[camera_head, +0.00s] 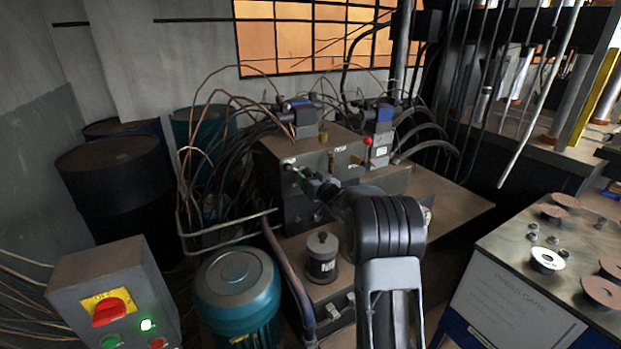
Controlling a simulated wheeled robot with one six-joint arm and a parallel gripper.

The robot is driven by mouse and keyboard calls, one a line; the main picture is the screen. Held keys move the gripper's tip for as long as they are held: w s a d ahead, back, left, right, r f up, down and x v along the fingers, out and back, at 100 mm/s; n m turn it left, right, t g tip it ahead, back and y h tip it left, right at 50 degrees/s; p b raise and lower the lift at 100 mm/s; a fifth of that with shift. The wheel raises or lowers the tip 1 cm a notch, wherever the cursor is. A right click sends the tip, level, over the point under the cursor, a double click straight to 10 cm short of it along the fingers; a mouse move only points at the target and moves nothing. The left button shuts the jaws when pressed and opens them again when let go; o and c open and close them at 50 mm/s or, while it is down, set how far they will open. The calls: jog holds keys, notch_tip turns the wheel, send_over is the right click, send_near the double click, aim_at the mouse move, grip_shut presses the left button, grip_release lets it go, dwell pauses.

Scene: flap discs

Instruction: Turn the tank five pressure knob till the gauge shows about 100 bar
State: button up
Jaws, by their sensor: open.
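My arm reaches from the lower middle to the front face of the grey hydraulic block (325,150). My gripper (296,170) is small in the view, close to the left part of that face, and is open. Small dark fittings or knobs show on the face near its tips; I cannot tell which one is the tank five pressure knob or whether the gripper touches it. A pale round edge (428,214), possibly a gauge, shows just right of my arm. It is mostly hidden, and no reading can be made out.
A teal motor (237,285) and a dark labelled canister (322,258) stand in front of the block. A control box (115,295) with a red switch is lower left. Hoses crowd the block's left side. A bench (520,255) with discs is at right.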

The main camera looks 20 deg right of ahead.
jog(key=shift+w, duration=0.1)
jog(key=c, duration=0.9)
jog(key=shift+f+n+b, duration=0.1)
jog(key=shift+n+b, duration=0.3)
jog(key=shift+b, duration=0.15)
jog(key=shift+f+n+b, duration=0.15)
jog(key=shift+n+b, duration=0.95)
jog(key=shift+b, duration=0.15)
jog(key=n+b, duration=0.4)
jog(key=n, duration=0.1)
jog(key=shift+a+b, duration=0.1)
jog(key=shift+b, duration=0.25)
jog(key=n+b, duration=0.3)
jog(key=n, duration=0.2)
jog(key=shift+n+b, duration=0.35)
jog(key=shift+n, duration=0.05)
jog(key=shift+n+b, duration=1.1)
jog(key=shift+n, duration=1.1)
